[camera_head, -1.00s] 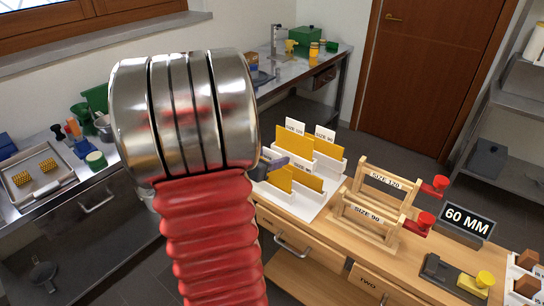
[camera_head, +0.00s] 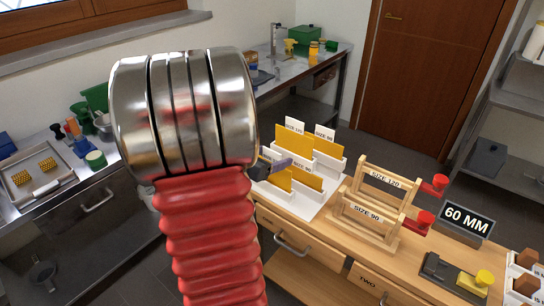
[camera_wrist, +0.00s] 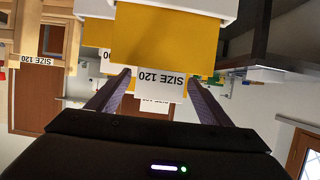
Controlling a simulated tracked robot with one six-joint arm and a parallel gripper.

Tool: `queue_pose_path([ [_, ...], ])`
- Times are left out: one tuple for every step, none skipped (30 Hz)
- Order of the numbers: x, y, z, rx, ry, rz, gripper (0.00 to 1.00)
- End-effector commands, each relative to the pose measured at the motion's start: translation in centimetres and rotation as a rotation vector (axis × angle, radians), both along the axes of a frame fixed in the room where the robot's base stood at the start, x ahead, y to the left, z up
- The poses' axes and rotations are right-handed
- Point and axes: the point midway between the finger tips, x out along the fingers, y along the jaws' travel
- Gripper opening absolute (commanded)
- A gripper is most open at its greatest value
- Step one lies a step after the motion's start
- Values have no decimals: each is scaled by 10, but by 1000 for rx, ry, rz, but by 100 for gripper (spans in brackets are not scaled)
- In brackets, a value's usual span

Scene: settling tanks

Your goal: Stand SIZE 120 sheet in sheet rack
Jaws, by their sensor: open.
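Several yellow sheets with white tags stand in white holders (camera_head: 318,205) on the bench. A tag at the back left reads SIZE 120 (camera_head: 294,125); the one beside it reads SIZE 90. My gripper (camera_head: 284,163) is open at the front of these sheets, mostly hidden behind my arm. In the wrist view, upside down, a yellow SIZE 120 sheet (camera_wrist: 150,40) lies ahead, its tag showing between my spread fingers (camera_wrist: 160,98). I cannot tell whether they touch it. A wooden rack (camera_head: 378,205) has bars marked SIZE 120 and SIZE 90.
Red knobs (camera_head: 425,221) stick out from the wooden rack's right side. A 60 MM sign (camera_head: 467,221) and a dark block with a yellow knob (camera_head: 476,282) stand right of it. A steel side table (camera_head: 90,190) with a tray is at left.

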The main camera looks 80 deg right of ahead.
Motion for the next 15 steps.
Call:
queue_pose_path([
  [0,0,2,-1,0,0,73],
  [1,1,3,-1,-1,1,73],
  [2,4,4,-2,-1,1,73],
  [4,6,5,-2,-1,1,73],
  [5,9,6,-2,-2,2,73],
  [6,12,8,-1,-1,3,73],
  [8,16,9,-1,-1,3,73],
  [9,19,11,-2,-2,2,73],
  [12,24,14,-3,-1,3,73],
  [13,28,15,-3,-2,3,73],
  [15,32,17,-2,-2,3,73],
  [18,37,19,-2,-1,5,73],
  [19,42,21,-2,-2,3,73],
  [21,45,23,-2,-2,4,73],
  [23,50,25,-3,-1,3,73],
])
